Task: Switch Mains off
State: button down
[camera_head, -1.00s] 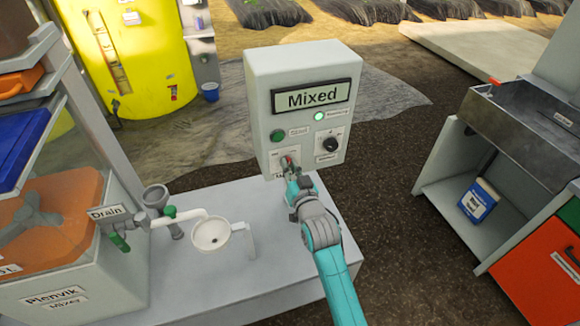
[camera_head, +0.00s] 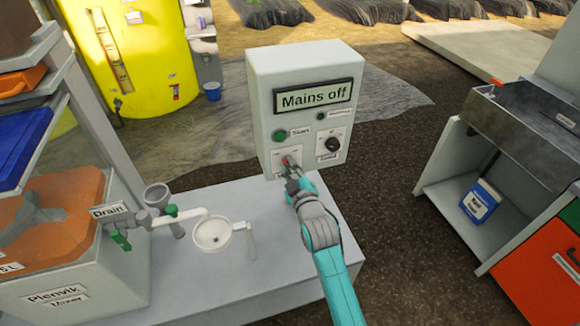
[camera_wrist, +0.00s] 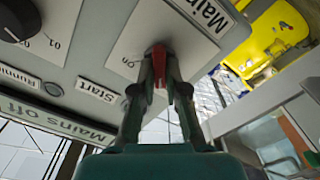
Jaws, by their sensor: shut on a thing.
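The grey control box (camera_head: 258,95) stands on the pale bench, and its display (camera_head: 313,97) reads "Mains off". The red mains switch (camera_head: 286,160) sits at the lower left of its front, below the green Start button (camera_head: 279,135). The running lamp (camera_head: 321,116) is dark. My gripper (camera_head: 291,170) is at the switch. In the wrist view the fingers of my gripper (camera_wrist: 160,80) are shut on the red switch handle (camera_wrist: 157,53), on the plate labelled "Mains". The fingers hide part of the handle.
The speed knob (camera_head: 332,145) is right of the switch on the same panel. An open cabinet (camera_head: 440,185) is at the right.

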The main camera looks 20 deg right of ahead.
jog(key=shift+w+r+n, duration=0.1)
jog(key=shift+r+n, duration=0.15)
jog(key=shift+n, duration=0.35)
jog(key=c, duration=1.2)
grip_release()
jog(key=shift+f, duration=0.25)
jog(key=s, duration=1.2)
